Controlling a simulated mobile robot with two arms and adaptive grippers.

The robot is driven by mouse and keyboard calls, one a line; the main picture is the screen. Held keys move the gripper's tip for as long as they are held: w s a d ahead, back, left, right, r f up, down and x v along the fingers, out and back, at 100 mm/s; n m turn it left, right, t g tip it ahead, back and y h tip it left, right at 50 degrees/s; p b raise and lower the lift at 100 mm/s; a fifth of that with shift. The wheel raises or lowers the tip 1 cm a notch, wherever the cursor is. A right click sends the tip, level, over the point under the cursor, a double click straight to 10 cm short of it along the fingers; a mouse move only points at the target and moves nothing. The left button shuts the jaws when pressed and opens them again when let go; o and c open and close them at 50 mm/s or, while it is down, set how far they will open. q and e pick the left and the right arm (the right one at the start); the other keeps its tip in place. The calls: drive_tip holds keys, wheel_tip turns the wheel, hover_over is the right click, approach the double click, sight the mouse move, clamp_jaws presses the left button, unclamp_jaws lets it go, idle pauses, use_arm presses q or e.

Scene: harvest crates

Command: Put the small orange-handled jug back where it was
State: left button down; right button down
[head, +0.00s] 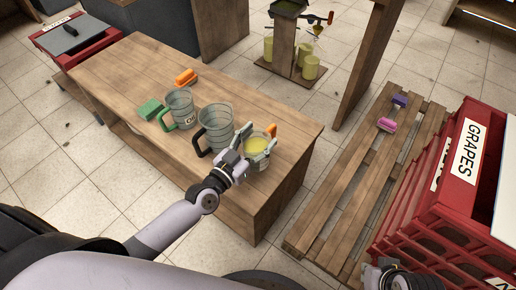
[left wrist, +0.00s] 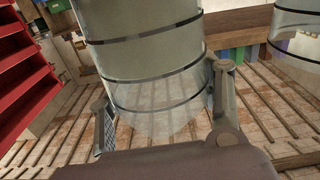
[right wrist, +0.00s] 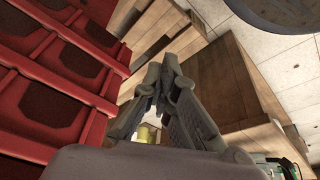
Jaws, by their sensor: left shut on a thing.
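The small orange-handled jug (head: 256,147) holds yellow liquid and is at the near right end of the wooden table, its orange handle on the far side. My left gripper (head: 246,160) is shut around its body, and its clear banded wall fills the left wrist view (left wrist: 150,70) between the fingers. I cannot tell whether its base touches the table. The larger black-handled jug (head: 216,124) stands close on its left, with a green-handled jug (head: 180,103) beyond. My right gripper (right wrist: 163,78) is shut and empty beside the red crates.
An orange block (head: 186,77) and a green sponge-like block (head: 149,109) lie on the table (head: 125,65). Red GRAPES crates (head: 440,215) stand at right, near a pallet (head: 345,190) with purple and pink blocks. The table's right end has free room.

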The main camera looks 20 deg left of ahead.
sight(264, 141)
use_arm(q)
drive_tip(key=shift+f, duration=0.4)
wheel_tip(264, 141, down, 3)
drive_tip(key=shift+r+b, duration=0.15)
drive_tip(key=shift+b, duration=0.95)
drive_tip(key=shift+f, duration=0.2)
drive_tip(key=shift+r, duration=0.1)
use_arm(e)
drive_tip(key=shift+w+a+t, duration=0.1)
drive_tip(key=shift+w+t, duration=0.15)
drive_tip(key=shift+t, duration=0.05)
use_arm(q)
drive_tip(key=c, duration=0.5)
unclamp_jaws()
drive_tip(key=shift+f, duration=0.2)
use_arm(e)
drive_tip(key=shift+w+a+t, duration=0.1)
drive_tip(key=shift+w+t, duration=0.2)
drive_tip(key=shift+w, duration=0.15)
use_arm(q)
drive_tip(key=shift+r, duration=0.1)
